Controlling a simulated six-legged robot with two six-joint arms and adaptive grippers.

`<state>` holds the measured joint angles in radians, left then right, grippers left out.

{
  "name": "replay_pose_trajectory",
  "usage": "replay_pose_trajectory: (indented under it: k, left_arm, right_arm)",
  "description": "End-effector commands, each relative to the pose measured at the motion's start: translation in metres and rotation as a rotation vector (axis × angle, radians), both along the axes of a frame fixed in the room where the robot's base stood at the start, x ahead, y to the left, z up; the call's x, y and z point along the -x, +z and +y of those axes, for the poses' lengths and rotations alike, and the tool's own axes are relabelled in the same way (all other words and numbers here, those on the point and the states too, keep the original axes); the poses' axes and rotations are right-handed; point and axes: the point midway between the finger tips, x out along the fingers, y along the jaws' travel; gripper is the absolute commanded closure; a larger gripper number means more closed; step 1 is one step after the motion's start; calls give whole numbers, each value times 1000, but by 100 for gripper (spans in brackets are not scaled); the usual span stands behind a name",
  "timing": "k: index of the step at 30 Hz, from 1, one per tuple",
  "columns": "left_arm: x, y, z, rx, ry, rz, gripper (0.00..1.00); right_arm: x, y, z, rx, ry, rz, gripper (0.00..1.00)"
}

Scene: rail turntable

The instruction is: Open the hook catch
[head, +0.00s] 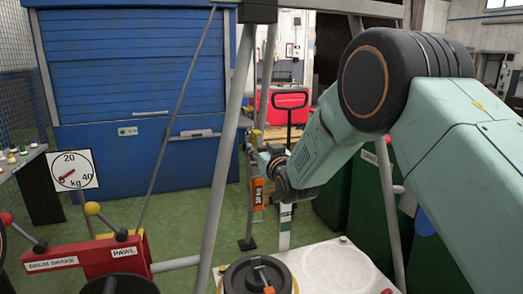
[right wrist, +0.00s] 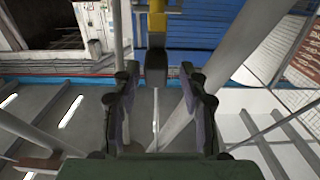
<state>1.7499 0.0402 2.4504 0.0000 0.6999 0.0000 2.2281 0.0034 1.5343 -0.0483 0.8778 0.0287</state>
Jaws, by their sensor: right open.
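My right arm comes in from the right in the head view, and its gripper (head: 262,160) is small and far off near the middle. In the right wrist view the two fingers of this gripper (right wrist: 160,92) stand wide apart with nothing between them. A yellow piece with a dark block below it (right wrist: 156,62) hangs just beyond the fingertips, roughly centred. I cannot tell whether it is the hook catch. In the head view an orange labelled piece (head: 258,194) hangs just below the gripper. My left gripper is not in view.
Grey slanting frame legs (head: 228,150) stand left of my right gripper. A red block with DRUM BRAKE and PAWL labels (head: 88,259), a kg dial (head: 72,170) and a black drum (head: 258,278) on a white top (head: 338,268) are nearby. A blue shutter (head: 130,65) stands behind.

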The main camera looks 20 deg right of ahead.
Motion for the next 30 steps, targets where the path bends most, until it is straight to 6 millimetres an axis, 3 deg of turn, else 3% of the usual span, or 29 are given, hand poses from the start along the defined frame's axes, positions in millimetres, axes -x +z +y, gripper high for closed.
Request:
replay_pose_trajectory:
  k: [6,21,30]
  left_arm:
    - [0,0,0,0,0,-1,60]
    - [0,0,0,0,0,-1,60]
    - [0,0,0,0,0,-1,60]
  right_arm:
    - [0,-1,0,-1,-1,1,57]
    - [0,0,1,1,2,0,100]
    - [0,-1,1,0,0,2,100]
